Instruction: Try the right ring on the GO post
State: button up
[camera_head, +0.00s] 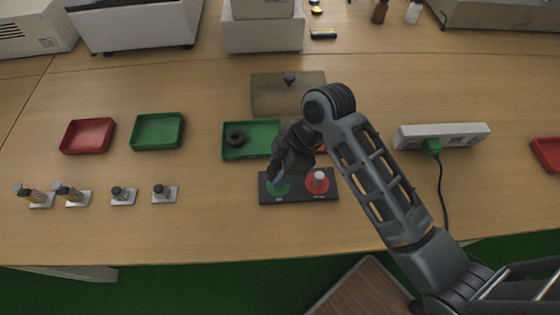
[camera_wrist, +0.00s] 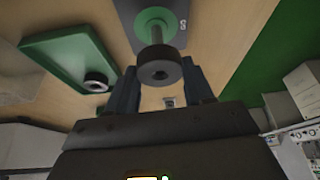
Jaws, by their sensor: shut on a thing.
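My gripper (camera_head: 276,172) is over the green disc end of the black gauge plate (camera_head: 298,199). In the wrist view its two fingers (camera_wrist: 160,90) are shut on a dark ring (camera_wrist: 162,70) with a small hole. The GO post (camera_wrist: 156,30) rises from a green disc (camera_wrist: 168,14), directly behind the ring; the ring hides its tip. I cannot tell whether the ring is around the tip or just apart from it. A second dark ring (camera_head: 235,138) lies in the green tray (camera_head: 265,152), and also shows in the wrist view (camera_wrist: 96,82).
A pale post (camera_head: 319,178) stands on the red disc (camera_head: 317,188) beside the green one. A red tray (camera_head: 87,136) and another green tray (camera_head: 158,132) sit left, behind several small stands. A power strip (camera_head: 443,136) lies right.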

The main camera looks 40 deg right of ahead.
jog(key=shift+f+b, duration=0.35)
jog(key=shift+f, duration=0.45)
jog(key=shift+r, duration=0.15)
dwell(0.5)
jog(key=shift+r+p, duration=0.35)
jog(key=shift+r, duration=1.2)
